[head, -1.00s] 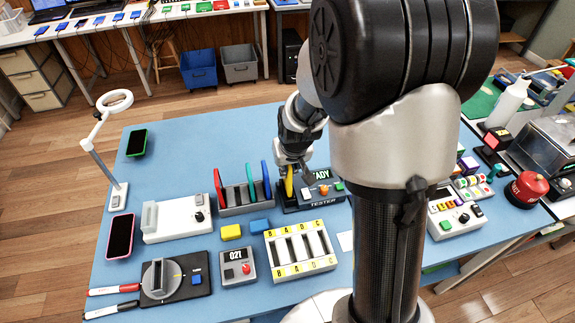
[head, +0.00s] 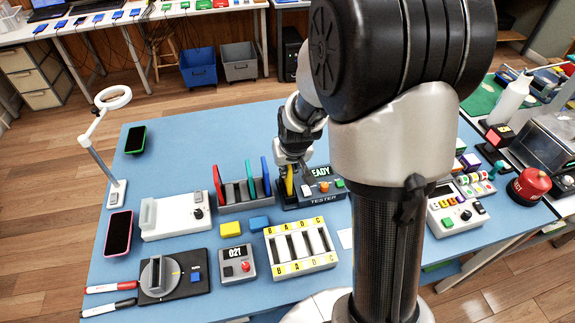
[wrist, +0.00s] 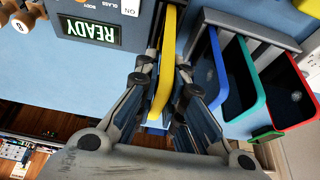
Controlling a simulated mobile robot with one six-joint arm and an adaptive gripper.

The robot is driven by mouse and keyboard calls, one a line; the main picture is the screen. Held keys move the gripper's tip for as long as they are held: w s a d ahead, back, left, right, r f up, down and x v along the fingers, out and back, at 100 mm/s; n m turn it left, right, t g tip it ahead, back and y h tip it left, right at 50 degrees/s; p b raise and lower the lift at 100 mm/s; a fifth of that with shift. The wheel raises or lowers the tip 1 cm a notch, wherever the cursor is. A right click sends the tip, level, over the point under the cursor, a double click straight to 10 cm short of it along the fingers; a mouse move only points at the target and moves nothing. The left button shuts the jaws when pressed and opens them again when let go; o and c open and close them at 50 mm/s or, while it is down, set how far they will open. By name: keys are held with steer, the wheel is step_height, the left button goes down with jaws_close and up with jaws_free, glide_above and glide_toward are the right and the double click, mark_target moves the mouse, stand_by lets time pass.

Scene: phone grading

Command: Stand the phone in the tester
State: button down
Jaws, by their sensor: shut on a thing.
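The yellow phone (head: 289,182) stands upright at the left end of the tester (head: 325,196); in the wrist view the yellow phone (wrist: 165,65) shows as a thin edge-on strip. My gripper (wrist: 163,100) is shut on the phone, with a finger on each side of it. In the head view my gripper (head: 291,160) is just above the tester and partly hides the phone. The tester's display (wrist: 90,31) reads READY in the wrist view. The phone's lower end and the slot around it are hidden, so I cannot tell how deep it sits.
A grey rack (head: 236,193) with red, green and blue phones stands close to the left of the tester. A grey slotted tray (head: 300,248) with yellow labels lies in front. Two phones lie flat at the left. Blue table is clear behind the tester.

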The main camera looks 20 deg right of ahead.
steer(key=shift+f, duration=0.15)
stand_by(0.3)
steer(key=shift+f, duration=0.35)
steer(key=c, duration=1.6)
jaws_free()
steer(key=shift+o, duration=0.2)
steer(key=shift+o, duration=1.3)
steer(key=shift+r, duration=0.15)
